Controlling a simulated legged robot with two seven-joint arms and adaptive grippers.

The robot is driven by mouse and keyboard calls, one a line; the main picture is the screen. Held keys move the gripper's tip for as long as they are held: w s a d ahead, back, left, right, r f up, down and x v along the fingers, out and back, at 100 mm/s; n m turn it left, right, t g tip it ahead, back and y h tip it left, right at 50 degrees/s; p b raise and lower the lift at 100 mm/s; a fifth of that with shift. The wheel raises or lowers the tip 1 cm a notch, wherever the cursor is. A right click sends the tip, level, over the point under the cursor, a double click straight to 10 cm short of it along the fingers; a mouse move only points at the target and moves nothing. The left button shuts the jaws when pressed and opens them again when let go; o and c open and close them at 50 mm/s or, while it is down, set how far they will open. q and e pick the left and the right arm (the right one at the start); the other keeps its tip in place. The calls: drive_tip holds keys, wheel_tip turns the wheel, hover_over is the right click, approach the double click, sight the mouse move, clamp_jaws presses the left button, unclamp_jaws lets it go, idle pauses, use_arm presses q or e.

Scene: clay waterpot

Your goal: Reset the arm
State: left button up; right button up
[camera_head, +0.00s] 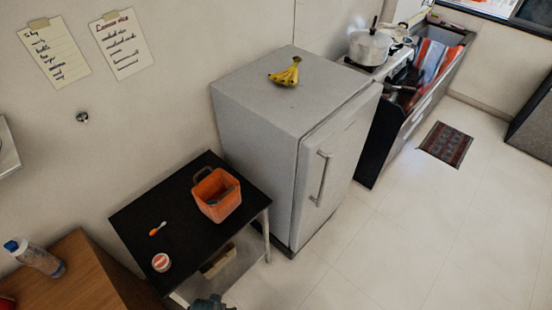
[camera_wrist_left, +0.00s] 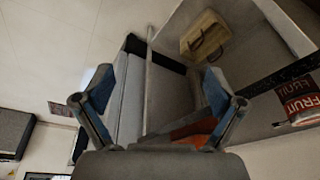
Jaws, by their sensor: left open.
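My left gripper (camera_wrist_left: 158,82) shows in the left wrist view with its two blue-padded fingers spread wide apart and nothing between them. Behind the fingers are the grey fridge side, a table leg and a patch of orange. In the head view a small dark teal part shows at the bottom edge; I cannot tell whether it belongs to my gripper. My right gripper is in neither view. No clay waterpot is seen in either view.
A black-topped table (camera_head: 185,225) holds an orange basket (camera_head: 217,207) and a small round tin (camera_head: 161,262). A grey fridge (camera_head: 265,115) with bananas (camera_head: 286,73) on top stands beside it. A wooden desk (camera_head: 75,280) is at lower left.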

use_arm(q)
drive_tip(key=s+f+g+b, duration=0.15)
drive_tip(key=s+f, duration=0.25)
drive_tip(key=f, duration=0.9)
drive_tip(key=s+f+b, duration=0.3)
drive_tip(key=f, duration=1.1)
drive_tip(key=s+a+f+b, duration=0.3)
drive_tip(key=s+f, duration=0.9)
drive_tip(key=s, duration=0.2)
drive_tip(key=shift+s+a+f, duration=0.15)
drive_tip(key=shift+a+f, duration=0.05)
drive_tip(key=shift+f, duration=0.15)
drive_tip(key=shift+g, duration=0.25)
